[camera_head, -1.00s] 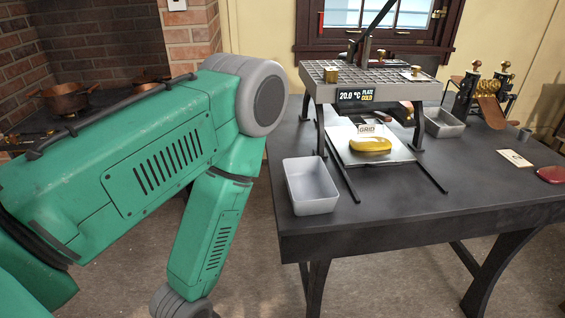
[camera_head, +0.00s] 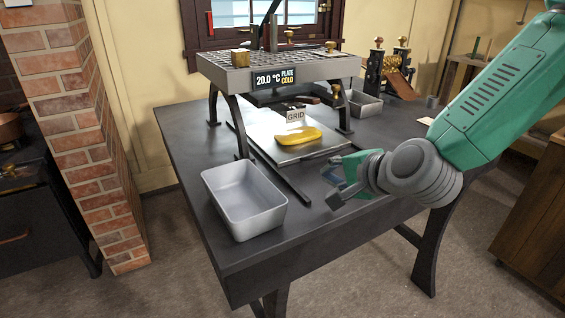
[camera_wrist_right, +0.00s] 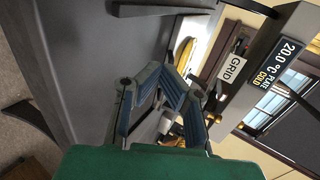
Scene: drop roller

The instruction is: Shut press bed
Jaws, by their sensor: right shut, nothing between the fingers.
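The press (camera_head: 275,68) stands on the dark table, with a gridded top plate on dark legs and a display reading 20.0 °C, plate cold. Its pale bed (camera_head: 312,151) lies on dark rails and sticks out in front, under the plate's near edge. A yellow oblong piece (camera_head: 295,136) lies on the bed. My right gripper (camera_head: 334,188) is shut and empty, just right of the bed's front corner, low over the table. In the right wrist view, its fingers (camera_wrist_right: 163,90) point toward the bed and GRID tag. My left gripper is out of view.
A grey metal tray (camera_head: 218,190) stands left of the rails near the table's front left edge. Another tray (camera_head: 364,104) is behind the press on the right. A small brass-fitted device (camera_head: 392,75) stands at the back right. The table (camera_head: 245,270) is clear in front.

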